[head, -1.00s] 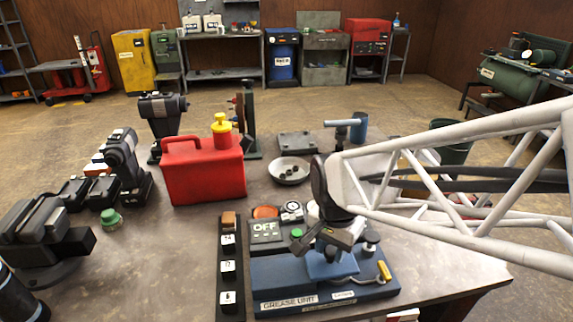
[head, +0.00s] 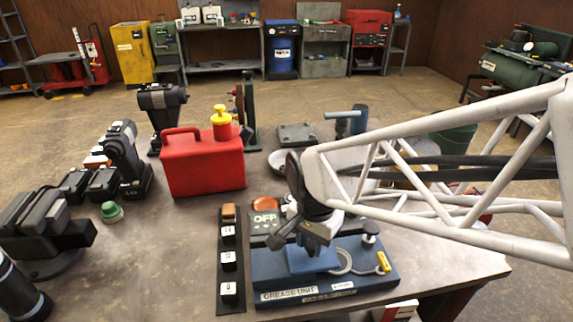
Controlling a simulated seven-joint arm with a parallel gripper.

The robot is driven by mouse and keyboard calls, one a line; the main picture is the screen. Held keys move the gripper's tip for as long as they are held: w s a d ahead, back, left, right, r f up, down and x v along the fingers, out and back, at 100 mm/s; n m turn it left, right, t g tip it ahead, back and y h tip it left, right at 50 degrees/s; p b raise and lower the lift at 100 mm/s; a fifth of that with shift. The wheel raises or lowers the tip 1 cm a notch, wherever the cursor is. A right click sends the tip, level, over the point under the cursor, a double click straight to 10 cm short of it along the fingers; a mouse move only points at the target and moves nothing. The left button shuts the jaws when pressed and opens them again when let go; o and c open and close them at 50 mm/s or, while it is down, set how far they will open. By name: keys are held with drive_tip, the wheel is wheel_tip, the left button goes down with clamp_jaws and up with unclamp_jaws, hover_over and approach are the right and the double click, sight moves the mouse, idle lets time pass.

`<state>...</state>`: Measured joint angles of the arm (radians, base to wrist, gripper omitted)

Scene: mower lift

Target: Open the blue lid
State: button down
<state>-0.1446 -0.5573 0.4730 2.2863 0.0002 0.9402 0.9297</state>
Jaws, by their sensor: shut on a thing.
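The grease unit (head: 268,280) is a dark blue box at the front of the table, with a label on its front edge. Its blue lid (head: 312,259), a lighter blue piece, is on top of the unit, under my gripper (head: 306,243). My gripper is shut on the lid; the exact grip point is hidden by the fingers. A pale curved rim (head: 342,263) shows just right of the lid. How far the lid is tilted or turned is hard to tell.
A dark knob (head: 370,232) and a yellow-ended hose (head: 383,262) are on the unit's right side. A red can (head: 203,165) stands behind left.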

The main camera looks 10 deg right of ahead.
drive_tip(key=shift+a, duration=2.15)
drive_tip(key=c, duration=0.8)
unclamp_jaws()
drive_tip(key=shift+r, duration=3.9)
wheel_tip(320, 180, up, 8)
hover_over(292, 257)
drive_tip(key=shift+f, duration=0.15)
drive_tip(key=shift+s+d, duration=0.35)
drive_tip(key=shift+d, duration=2.45)
drive_tip(key=shift+s+d, duration=0.35)
drive_tip(key=shift+d, duration=2.5)
drive_tip(key=shift+s+d, duration=0.35)
drive_tip(key=shift+d, duration=2.45)
